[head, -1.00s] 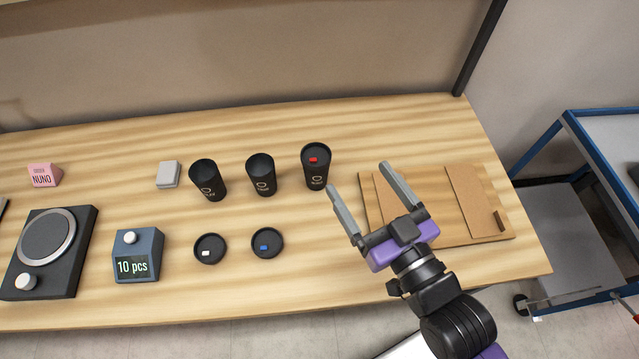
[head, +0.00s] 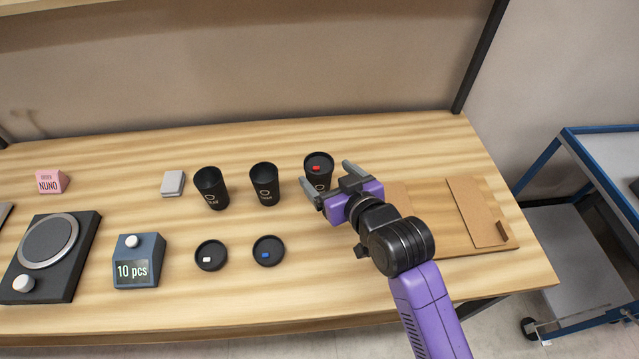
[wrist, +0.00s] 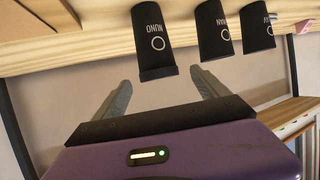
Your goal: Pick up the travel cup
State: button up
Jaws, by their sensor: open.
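Three black travel cups stand in a row on the table. The right one (head: 318,163) has a lid with a red tab, and in the wrist view the cup marked NUNO (wrist: 155,42) shows ahead, between my fingers' directions. The middle cup (head: 265,186) and left cup (head: 211,190) look open and lidless. My gripper (head: 328,176) is open and empty, its fingers pointing at the lidded cup from the front right. In the head view my gripper partly hides that cup's lower part. I cannot tell whether the fingertips reach past its near side.
Two loose black lids, one with a white tab (head: 210,255) and one with a blue tab (head: 268,251), lie in front.

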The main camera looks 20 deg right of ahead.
aim_at(318, 165)
jog(key=x, duration=0.5)
jog(key=shift+w+d+p, duration=0.15)
jog(key=shift+w+p, duration=0.15)
jog(key=shift+w, duration=0.05)
jog(key=c, duration=0.8)
